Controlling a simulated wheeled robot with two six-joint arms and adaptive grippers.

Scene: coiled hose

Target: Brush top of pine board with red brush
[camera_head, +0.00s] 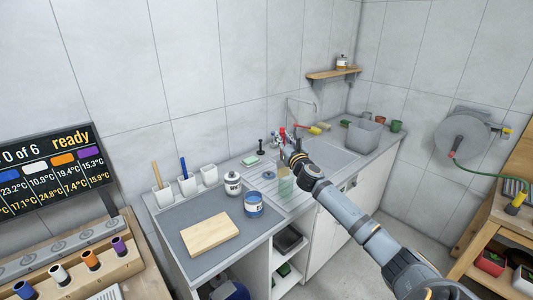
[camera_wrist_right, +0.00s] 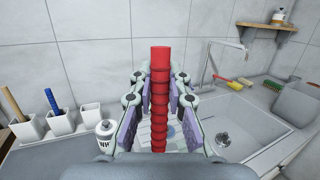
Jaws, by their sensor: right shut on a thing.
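The pine board (camera_head: 210,235) lies flat on the grey mat at the left end of the counter in the head view. My right gripper (camera_head: 291,151) is above the counter, to the right of and farther back than the board. In the right wrist view, my right gripper (camera_wrist_right: 160,85) is shut on a red ribbed handle (camera_wrist_right: 160,110), which stands upright between the fingers. The handle looks like the red brush; its red end (camera_head: 282,133) shows just beyond the gripper in the head view. Its bristles are hidden. My left gripper is not in view.
A blue paint tin (camera_head: 254,206) and a white tin (camera_head: 233,183) stand near the board. A clear greenish jar (camera_head: 286,186) is under my right gripper. White holders (camera_head: 187,186) line the wall. A grey tub (camera_head: 364,137) stands by the sink.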

